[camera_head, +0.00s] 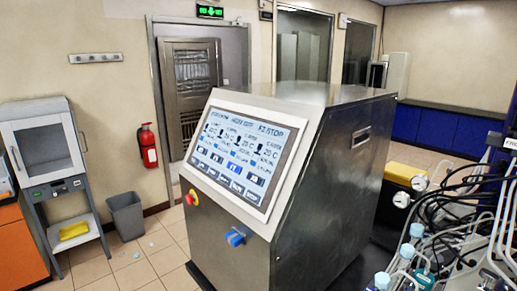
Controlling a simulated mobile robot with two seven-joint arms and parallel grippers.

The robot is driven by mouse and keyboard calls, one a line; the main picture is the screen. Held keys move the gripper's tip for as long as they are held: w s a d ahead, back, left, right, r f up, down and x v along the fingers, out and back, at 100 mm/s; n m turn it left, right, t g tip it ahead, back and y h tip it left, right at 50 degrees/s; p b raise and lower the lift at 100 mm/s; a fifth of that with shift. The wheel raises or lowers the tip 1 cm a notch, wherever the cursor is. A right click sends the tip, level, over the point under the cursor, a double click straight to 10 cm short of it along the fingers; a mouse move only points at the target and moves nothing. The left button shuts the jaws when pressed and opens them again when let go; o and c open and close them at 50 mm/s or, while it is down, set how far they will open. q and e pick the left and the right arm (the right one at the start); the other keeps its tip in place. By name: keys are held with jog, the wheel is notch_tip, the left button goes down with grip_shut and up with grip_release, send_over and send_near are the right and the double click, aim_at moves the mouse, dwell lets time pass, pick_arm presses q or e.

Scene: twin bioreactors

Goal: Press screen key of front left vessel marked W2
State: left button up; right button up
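The touch screen (243,152) is lit on the sloped face of a steel control cabinet (318,185) in the middle of the view. It shows several columns of readings with rows of keys below. One key (235,168) is bright blue; the others near it are dark. The key labels are too small to read, so I cannot tell which is W2. Neither of my grippers is in view, and nothing covers the screen.
A red and yellow emergency stop (192,198) and a blue knob (235,238) sit below the screen. Tubing and blue-capped bottles (407,251) crowd the right. A fire extinguisher (148,146), grey bin (127,215) and glass-fronted cabinet (43,145) stand left. Floor left of the console is mostly clear.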

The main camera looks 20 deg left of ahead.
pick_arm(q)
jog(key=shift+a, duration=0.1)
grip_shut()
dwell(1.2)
